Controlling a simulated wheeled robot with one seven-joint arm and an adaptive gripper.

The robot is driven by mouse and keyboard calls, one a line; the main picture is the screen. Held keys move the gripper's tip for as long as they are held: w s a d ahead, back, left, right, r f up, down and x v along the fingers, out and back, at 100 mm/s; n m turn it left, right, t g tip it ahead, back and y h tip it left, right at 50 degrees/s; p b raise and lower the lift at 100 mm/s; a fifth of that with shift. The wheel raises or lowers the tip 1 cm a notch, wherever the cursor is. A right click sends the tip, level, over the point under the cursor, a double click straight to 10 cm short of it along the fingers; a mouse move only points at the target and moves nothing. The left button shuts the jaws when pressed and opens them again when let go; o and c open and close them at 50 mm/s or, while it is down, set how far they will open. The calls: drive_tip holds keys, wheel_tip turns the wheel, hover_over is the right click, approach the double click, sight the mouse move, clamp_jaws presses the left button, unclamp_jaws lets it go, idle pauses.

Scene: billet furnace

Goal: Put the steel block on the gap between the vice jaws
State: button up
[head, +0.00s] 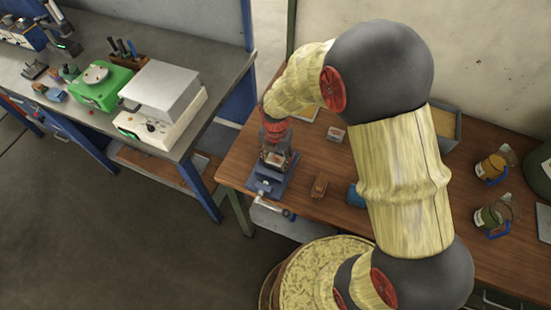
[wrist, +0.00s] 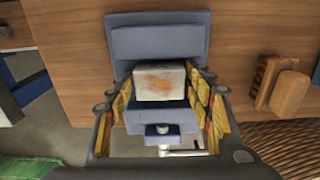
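The steel block (wrist: 160,82) is pale grey with an orange-brown patch on top. In the wrist view it lies between the two yellow-padded fingers of my gripper (wrist: 160,88), which meet its left and right sides. The blue-grey vice shows behind the block as one jaw (wrist: 160,42) and in front as the other (wrist: 158,116). The block covers the gap between them; whether it rests on the jaws or hangs just above cannot be told. In the head view my gripper (head: 276,145) points down over the vice (head: 268,186) at the bench's left end.
The vice handle (head: 273,208) sticks out over the wooden bench's (head: 300,200) front edge. A small brown wooden piece (head: 319,185) lies right of the vice, and a small plate (head: 336,134) behind. Jugs stand far right. A separate workbench (head: 60,75) is at left.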

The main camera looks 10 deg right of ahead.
drive_tip(key=shift+o, duration=1)
wheel_tip(320, 180, up, 12)
drive_tip(key=p, duration=0.2)
wheel_tip(320, 180, up, 14)
drive_tip(key=m+t, duration=0.3)
drive_tip(key=m, duration=1)
hover_over(276, 159)
drive_tip(key=s+d, duration=0.5)
drive_tip(key=s, duration=0.1)
drive_tip(key=s+d+r+m+t, duration=0.2)
drive_tip(key=s+d+r+m, duration=0.2)
drive_tip(key=s+r+m, duration=0.3)
drive_tip(key=shift+s+d+r+m+t, duration=0.25)
drive_tip(key=shift+s+m, duration=2.05)
drive_tip(key=shift+m, duration=2.3)
